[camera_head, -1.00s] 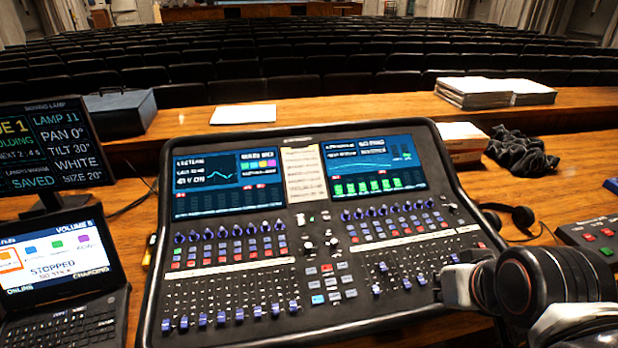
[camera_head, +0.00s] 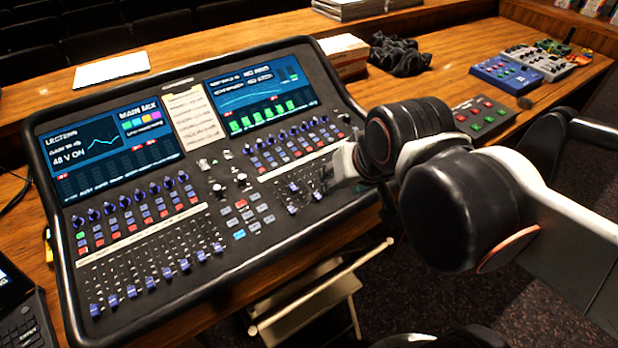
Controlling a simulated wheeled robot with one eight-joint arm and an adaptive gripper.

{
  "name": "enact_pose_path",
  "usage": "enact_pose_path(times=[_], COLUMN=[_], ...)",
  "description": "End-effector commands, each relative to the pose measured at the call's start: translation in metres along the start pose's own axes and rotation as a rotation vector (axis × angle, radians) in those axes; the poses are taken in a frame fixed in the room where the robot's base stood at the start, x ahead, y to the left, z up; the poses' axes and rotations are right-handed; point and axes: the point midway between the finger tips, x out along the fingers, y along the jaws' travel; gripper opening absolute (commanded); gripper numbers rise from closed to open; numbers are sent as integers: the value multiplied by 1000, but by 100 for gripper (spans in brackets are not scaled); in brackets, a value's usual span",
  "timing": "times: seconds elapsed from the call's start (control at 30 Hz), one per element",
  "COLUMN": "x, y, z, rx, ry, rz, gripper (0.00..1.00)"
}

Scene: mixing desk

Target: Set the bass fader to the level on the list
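The mixing desk (camera_head: 226,211) fills the left and middle of the view, with two lit screens. A left bank of blue-capped faders (camera_head: 152,281) has its caps stepped upward to the right. A smaller right bank of faders (camera_head: 293,209) is partly covered by my gripper. The list, a paper strip (camera_head: 190,120), lies between the screens; its writing is too small to read. I cannot tell which fader is the bass one. My gripper (camera_head: 340,172) is over the right end of the right bank. Its fingertips are too small and hidden to tell open from shut.
A white-and-red box (camera_head: 342,55) and dark cloth (camera_head: 398,54) lie behind the desk. A folding chair (camera_head: 318,298) stands below the desk edge.

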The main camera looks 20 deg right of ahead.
Motion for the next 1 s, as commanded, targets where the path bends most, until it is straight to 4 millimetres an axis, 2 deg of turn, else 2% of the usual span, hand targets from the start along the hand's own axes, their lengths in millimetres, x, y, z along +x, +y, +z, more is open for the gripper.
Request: enact_pose_path(times=[0.1,0.5,0.8,1.0], x=[0,28,60,73], y=[-2,-6,-5,-5], z=[-19,-60,-78,-80], rx=[143,646,993,1118], ry=[-56,-239,-343,-375], rz=[11,111,236,294], gripper=[40,40,40,40])
